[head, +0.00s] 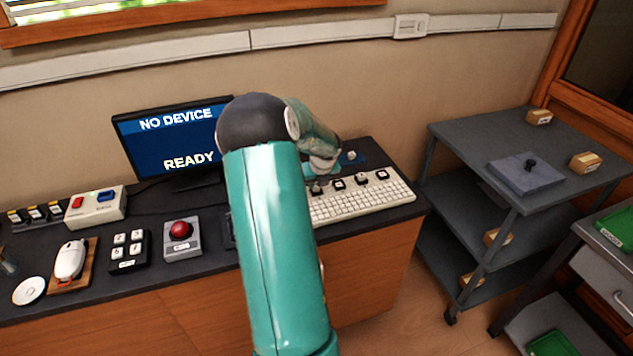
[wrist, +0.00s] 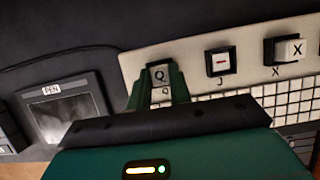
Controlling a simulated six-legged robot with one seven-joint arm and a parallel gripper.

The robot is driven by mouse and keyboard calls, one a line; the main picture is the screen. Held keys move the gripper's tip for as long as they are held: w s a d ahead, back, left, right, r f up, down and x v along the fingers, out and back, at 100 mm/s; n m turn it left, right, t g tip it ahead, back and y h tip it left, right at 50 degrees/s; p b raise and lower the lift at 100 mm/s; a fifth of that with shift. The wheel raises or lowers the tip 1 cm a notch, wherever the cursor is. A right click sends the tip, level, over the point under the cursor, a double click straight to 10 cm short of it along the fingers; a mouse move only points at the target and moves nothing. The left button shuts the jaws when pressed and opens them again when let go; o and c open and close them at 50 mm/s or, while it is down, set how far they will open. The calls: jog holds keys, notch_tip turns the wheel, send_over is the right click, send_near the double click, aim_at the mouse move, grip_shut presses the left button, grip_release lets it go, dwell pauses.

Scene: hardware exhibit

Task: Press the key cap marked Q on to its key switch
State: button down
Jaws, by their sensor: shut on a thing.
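The key cap marked Q (wrist: 160,73) is light grey and sits between the two green fingers of my gripper (wrist: 160,80) in the wrist view. The gripper is shut on it, over the keyboard's top-left corner. A printed Q label shows on the keyboard (wrist: 140,61) just below the cap. The Q key switch is hidden under the cap and fingers, so I cannot tell whether cap and switch touch. In the head view the keyboard (head: 362,208) lies on the dark bench, and my arm hides the gripper's fingers.
Right of the Q place, a J switch (wrist: 220,63) shows a red mark and an X cap (wrist: 289,49) stands raised. A PEN pad (wrist: 65,115) lies left. In the head view a monitor (head: 170,140) stands behind, and a red button box (head: 182,237) stands left.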

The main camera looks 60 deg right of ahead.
jog(key=c, duration=0.7)
grip_release()
jog(key=shift+r, duration=3.45)
